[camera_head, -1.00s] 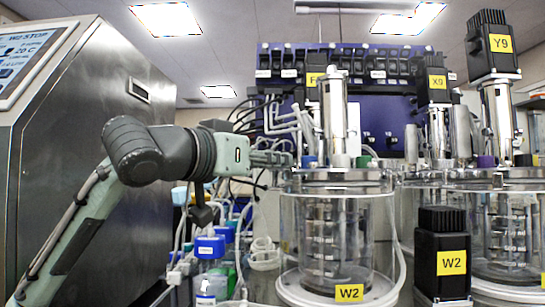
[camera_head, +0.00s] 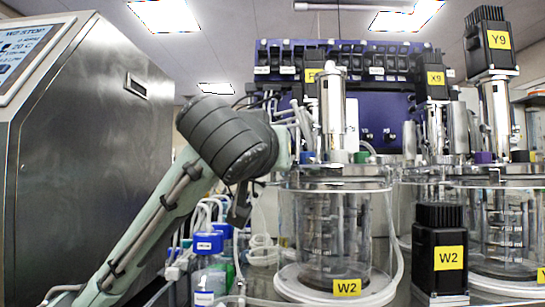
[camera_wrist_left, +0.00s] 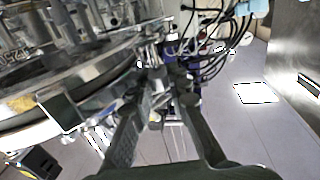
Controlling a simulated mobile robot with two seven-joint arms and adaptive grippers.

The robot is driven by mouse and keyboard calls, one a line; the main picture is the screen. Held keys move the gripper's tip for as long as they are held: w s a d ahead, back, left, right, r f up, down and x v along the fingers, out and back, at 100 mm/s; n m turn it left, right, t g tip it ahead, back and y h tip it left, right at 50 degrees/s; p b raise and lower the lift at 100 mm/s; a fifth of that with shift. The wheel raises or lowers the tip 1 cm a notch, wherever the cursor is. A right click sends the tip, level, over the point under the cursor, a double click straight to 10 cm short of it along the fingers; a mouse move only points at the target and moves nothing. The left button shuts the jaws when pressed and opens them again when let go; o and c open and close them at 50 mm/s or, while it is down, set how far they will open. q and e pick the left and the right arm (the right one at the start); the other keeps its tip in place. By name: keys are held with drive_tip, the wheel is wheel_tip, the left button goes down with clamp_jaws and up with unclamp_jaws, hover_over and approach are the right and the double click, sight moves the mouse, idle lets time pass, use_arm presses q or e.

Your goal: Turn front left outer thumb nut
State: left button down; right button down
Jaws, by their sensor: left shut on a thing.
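The front left vessel (camera_head: 295,235), labelled W2, is a clear glass jar under a metal head plate (camera_head: 335,184). In the left wrist view the rim of its head plate (camera_wrist_left: 100,72) runs across the upper left. My left gripper (camera_wrist_left: 158,98) is at this rim, its two dark fingers closed in on a small metal part, which I take as the outer thumb nut. The nut is mostly hidden between the fingertips. In the head view my left arm comes in from the left, and its thick dark wrist hides most of the gripper. My right gripper is in neither view.
A black motor block (camera_head: 440,252) labelled W2 stands right of the vessel. Blue-capped bottles (camera_head: 209,246) and tubing stand below my left arm. A steel cabinet (camera_head: 95,140) fills the left side. Dark cables hang close by in the wrist view.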

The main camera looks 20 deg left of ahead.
use_arm(q)
drive_tip(key=shift+f, duration=0.1)
drive_tip(key=c, duration=1.4)
unclamp_jaws()
drive_tip(key=shift+c, duration=0.2)
drive_tip(key=s+d, duration=0.1)
drive_tip(key=s, duration=1)
drive_tip(key=shift+s+d, duration=0.2)
drive_tip(key=shift+s, duration=0.2)
